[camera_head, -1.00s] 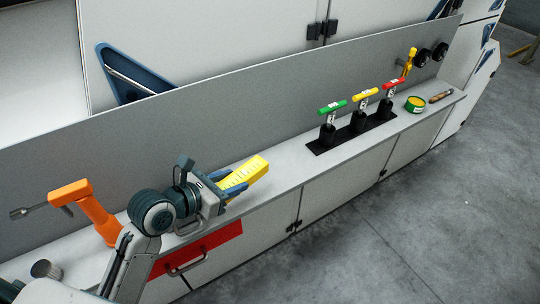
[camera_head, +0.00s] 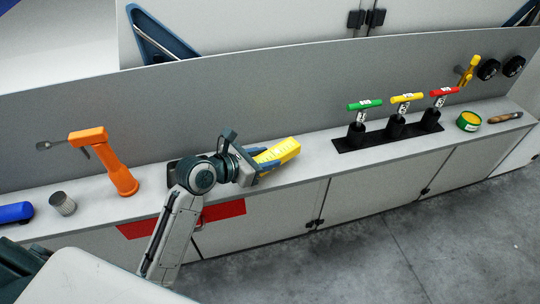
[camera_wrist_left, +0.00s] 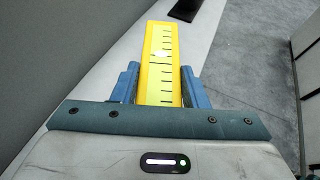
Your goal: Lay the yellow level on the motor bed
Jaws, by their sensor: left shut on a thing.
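The yellow level (camera_head: 277,154) is a bar with a pale face and black marks. My left gripper (camera_head: 262,160) is shut on it above the grey ledge (camera_head: 320,160). In the left wrist view the level (camera_wrist_left: 158,60) sits between the two blue fingers (camera_wrist_left: 158,88) and points away from the wrist. I cannot tell whether it touches the ledge. I cannot make out which part is the motor bed; a dark patch (camera_head: 172,174) shows partly behind my left wrist. My right gripper is not in view.
An orange tool (camera_head: 115,170), a grey knurled cylinder (camera_head: 63,203) and a blue object (camera_head: 14,213) are on the left. Green, yellow and red T-handles stand on a black plate (camera_head: 346,147) to the right. Beyond are a green-yellow tin (camera_head: 468,121) and a brown-handled tool (camera_head: 506,117).

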